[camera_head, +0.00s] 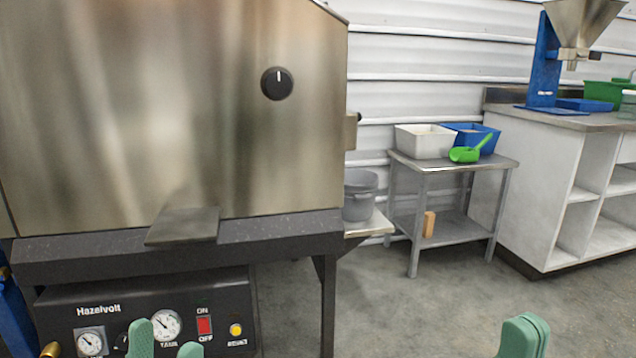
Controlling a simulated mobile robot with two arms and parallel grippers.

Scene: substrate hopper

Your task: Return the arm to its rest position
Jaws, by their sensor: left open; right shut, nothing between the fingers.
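My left gripper (165,346) shows at the bottom left as two green fingertips with a gap between them. It is open and empty, in front of the black control panel (150,312) marked Hazelvolt. My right gripper (524,338) shows at the bottom right. Its green fingers are together with nothing between them, above bare floor in the picture. The arms behind both grippers are out of frame.
A large steel machine (130,110) with a dark knob (277,83) fills the left. A metal side table (455,163) holds a white bin (424,141), a blue bin and a green scoop (465,154). A white counter (530,190) stands right. The grey floor (420,310) is clear.

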